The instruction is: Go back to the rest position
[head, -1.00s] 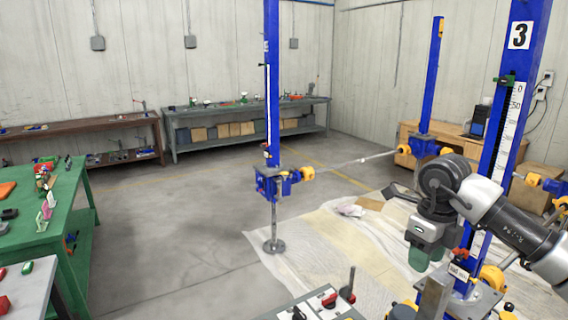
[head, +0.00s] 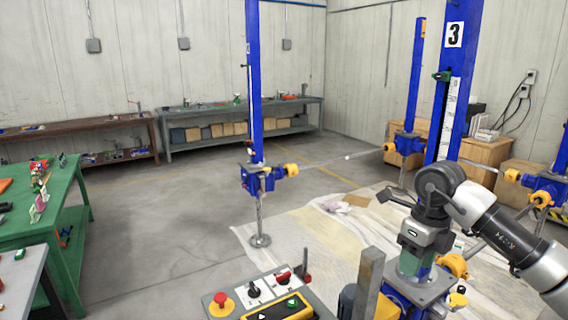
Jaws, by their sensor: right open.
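My right gripper (head: 414,266) hangs from my grey and black arm, which comes in from the right edge. It points down, is open, and no object shows in it. It is in front of the blue screw jack column marked 3 (head: 455,70), above that jack's base plate (head: 428,290). Whether it touches the jack cannot be told. The gripper partly hides the lower part of this column. My left gripper is not in view.
A control box (head: 262,296) with a red button (head: 222,301) stands at bottom centre. Another blue jack (head: 254,90) stands at mid floor. A green table (head: 40,215) is at left, a bench (head: 245,125) at the back. The grey floor (head: 160,220) between them is clear.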

